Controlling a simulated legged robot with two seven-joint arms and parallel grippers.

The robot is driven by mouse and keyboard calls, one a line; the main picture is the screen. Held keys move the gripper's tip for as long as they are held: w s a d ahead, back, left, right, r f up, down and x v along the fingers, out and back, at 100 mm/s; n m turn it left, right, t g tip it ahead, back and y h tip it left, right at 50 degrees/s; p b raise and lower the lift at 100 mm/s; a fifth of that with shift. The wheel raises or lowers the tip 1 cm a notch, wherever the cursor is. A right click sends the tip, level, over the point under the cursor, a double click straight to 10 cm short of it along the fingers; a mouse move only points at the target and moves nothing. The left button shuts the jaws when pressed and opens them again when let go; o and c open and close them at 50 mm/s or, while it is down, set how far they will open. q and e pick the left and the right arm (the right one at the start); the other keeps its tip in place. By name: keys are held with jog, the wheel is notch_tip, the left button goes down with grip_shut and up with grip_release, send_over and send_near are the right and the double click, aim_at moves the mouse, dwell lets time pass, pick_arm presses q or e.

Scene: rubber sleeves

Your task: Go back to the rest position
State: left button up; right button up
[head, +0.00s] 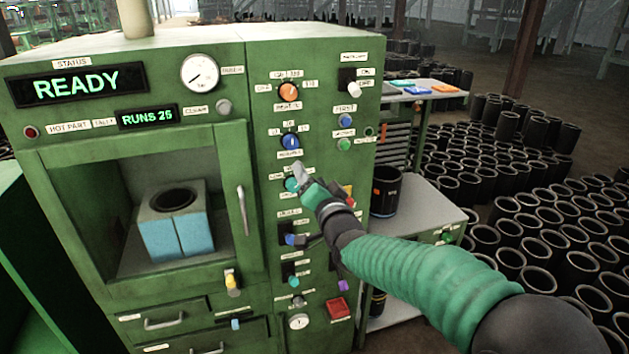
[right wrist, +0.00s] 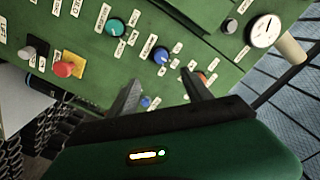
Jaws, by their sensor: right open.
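My right gripper (head: 299,176) is in front of the green machine's control panel (head: 266,100), beside a teal knob (head: 291,184) and below a blue knob (head: 291,142). In the right wrist view the two fingers of my right gripper (right wrist: 158,88) are apart with nothing between them. The blue knob (right wrist: 161,55) and the teal knob (right wrist: 116,27) show beyond the fingertips. I cannot tell whether the fingers touch the panel. My right arm, in a green sleeve, comes in from the lower right. My left gripper is not in view.
The machine's display (head: 78,86) reads READY. Its chamber holds a blue and grey block (head: 176,232) with a round hole. A black sleeve (head: 386,192) stands on a side shelf (head: 424,206) at the right. Many black sleeves (head: 520,238) cover the floor beyond.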

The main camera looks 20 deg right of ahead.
jog(key=s+f+n+g, duration=0.25)
jog(key=s+f, duration=0.25)
jog(key=f, duration=0.4)
jog(key=s+f+n+g, duration=0.2)
jog(key=s+f+g, duration=0.25)
jog(key=f, duration=0.35)
jog(key=s+d+f+n+g, duration=0.1)
jog(key=s+f, duration=0.3)
jog(key=s, duration=0.4)
jog(key=s+d+f+n+g, duration=0.1)
jog(key=s+f+g, duration=0.3)
jog(key=s, duration=0.4)
jog(key=s+d+f+n+g+h, duration=0.1)
jog(key=s+f+n+g, duration=0.1)
jog(key=s+f, duration=0.4)
jog(key=s+g, duration=0.1)
jog(key=s, duration=0.1)
jog(key=shift+s+f, duration=0.25)
jog(key=shift+s, duration=0.15)
